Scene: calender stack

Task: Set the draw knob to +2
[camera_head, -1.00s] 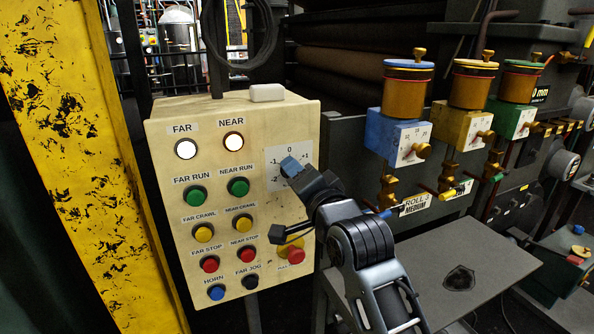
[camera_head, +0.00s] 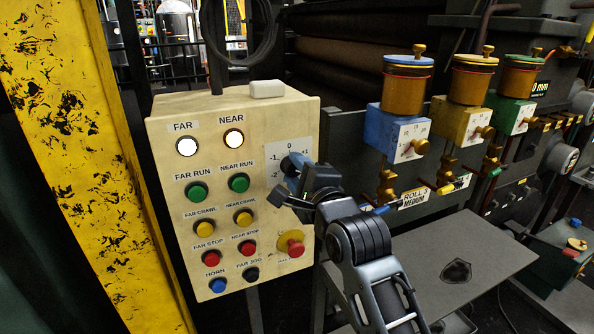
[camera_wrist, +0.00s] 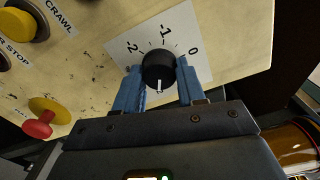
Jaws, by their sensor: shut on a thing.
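The draw knob (camera_wrist: 157,66) is black and round, on a white scale plate (camera_wrist: 190,25) that also shows in the head view (camera_head: 273,150). My gripper (camera_wrist: 160,76) has its blue fingers shut on the knob, one on each side; in the head view my gripper (camera_head: 293,166) covers most of the knob. In the wrist view the marks -2, -1 and 0 are readable. The knob's white pointer line points down towards my gripper's body, roughly opposite -1. The scale there is hidden, so the mark under the pointer cannot be read.
The beige panel (camera_head: 160,140) carries lit FAR and NEAR lamps and several coloured buttons. A red mushroom button (camera_head: 294,248) on a yellow base sits just below my gripper. A yellow post (camera_head: 75,150) stands left; a blue valve block (camera_head: 395,132) is to the right.

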